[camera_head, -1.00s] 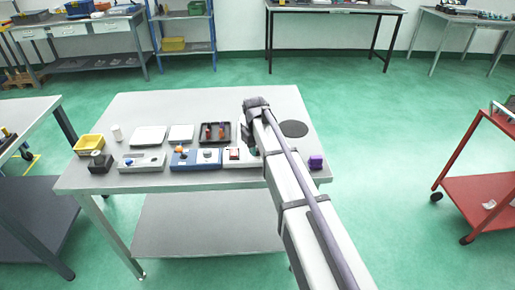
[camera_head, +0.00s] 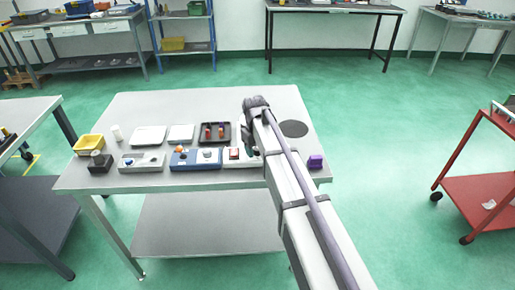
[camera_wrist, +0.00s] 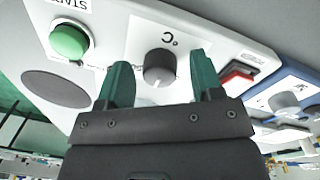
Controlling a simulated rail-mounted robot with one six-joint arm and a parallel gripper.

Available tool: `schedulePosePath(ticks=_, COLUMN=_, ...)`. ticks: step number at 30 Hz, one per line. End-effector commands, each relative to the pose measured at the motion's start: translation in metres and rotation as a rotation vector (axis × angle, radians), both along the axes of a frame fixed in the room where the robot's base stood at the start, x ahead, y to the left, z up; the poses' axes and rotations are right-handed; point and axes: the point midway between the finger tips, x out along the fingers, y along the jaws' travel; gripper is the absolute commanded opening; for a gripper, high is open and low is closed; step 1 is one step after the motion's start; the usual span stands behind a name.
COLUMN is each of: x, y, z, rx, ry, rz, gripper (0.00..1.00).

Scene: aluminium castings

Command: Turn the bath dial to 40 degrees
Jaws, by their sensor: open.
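The bath dial (camera_wrist: 160,68) is a round dark grey knob on a white panel (camera_wrist: 140,28), with a °C label beside it. The wrist view shows it between the two green fingers of my gripper (camera_wrist: 160,60). The fingers are open, with a visible gap on each side of the knob. I cannot read the dial's setting. In the head view my arm hides the dial; part of the white panel (camera_head: 232,163) shows left of my gripper (camera_head: 248,146).
A green START button (camera_wrist: 69,40) and a red switch (camera_wrist: 238,75) flank the dial. A blue panel (camera_head: 183,161) stands to the left in the head view. A dark disc (camera_head: 294,129) and purple block (camera_head: 316,161) lie on the table (camera_head: 120,184) to the right.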

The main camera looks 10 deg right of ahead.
Motion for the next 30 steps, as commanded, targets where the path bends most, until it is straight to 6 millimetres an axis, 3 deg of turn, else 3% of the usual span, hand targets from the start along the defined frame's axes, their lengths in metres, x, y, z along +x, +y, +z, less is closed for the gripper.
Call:
schedulePosePath(ticks=4, x=0.0, y=0.0, z=0.003, rx=0.0, ry=0.0, rz=0.0, gripper=0.6)
schedulePosePath(ticks=8, x=0.0, y=0.001, z=0.019, rx=0.0, ry=0.0, rz=0.0, gripper=0.6)
schedulePosePath(ticks=19, x=-0.002, y=0.005, z=0.104, rx=0.0, ry=0.0, rz=0.0, gripper=0.6)
schedulePosePath(ticks=30, x=-0.002, y=0.006, z=0.108, rx=0.0, ry=0.0, rz=0.0, gripper=0.6)
